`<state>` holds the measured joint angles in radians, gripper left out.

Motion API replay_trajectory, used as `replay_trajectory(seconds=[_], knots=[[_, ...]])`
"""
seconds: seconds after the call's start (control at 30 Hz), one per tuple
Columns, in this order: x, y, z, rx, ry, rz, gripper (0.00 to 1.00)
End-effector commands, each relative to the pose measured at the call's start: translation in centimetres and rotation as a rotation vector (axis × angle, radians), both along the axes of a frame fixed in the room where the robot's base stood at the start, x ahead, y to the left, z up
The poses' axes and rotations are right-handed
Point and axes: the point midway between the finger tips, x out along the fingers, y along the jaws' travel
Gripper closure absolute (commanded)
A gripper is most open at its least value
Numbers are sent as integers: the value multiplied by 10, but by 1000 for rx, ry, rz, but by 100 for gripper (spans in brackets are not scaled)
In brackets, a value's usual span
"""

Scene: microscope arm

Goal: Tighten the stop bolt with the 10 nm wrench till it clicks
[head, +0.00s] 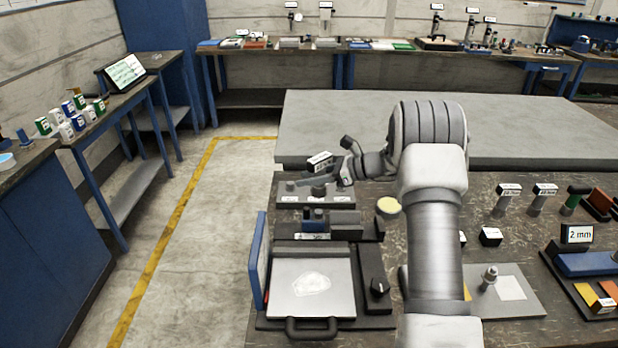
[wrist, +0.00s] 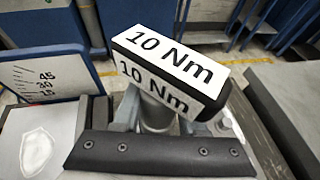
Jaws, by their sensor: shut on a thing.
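My gripper (head: 338,180) is shut on the 10 Nm wrench, whose labelled block (head: 320,161) shows just beyond the fingers. In the wrist view the wrench (wrist: 172,68) stands between my fingers, with "10 Nm" readable on its white top and side. Its shaft runs down between the fingers and its lower end is hidden. The wrench is above or at a grey plate with dark knobs (head: 290,197) at the bench's left edge; I cannot tell whether they touch. I cannot make out which part is the stop bolt.
Below stand a grey-and-blue fixture (head: 343,222) and a tray with a white pad (head: 310,300). Two labelled tools (head: 508,200) (head: 543,200) and a green-handled one (head: 573,203) stand at the right. A plate with an upright post (head: 490,278) lies beside my arm. A raised grey slab (head: 450,125) is behind.

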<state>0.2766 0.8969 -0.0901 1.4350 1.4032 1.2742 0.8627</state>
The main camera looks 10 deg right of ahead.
Motion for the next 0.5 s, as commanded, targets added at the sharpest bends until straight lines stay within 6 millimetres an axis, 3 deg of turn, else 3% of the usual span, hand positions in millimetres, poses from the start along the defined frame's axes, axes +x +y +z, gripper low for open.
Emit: replay_trajectory(seconds=[0.13,0.5], knots=[[0,-1,2,3,-2,-1,100],[0,0,-28,1,0,-1,100]])
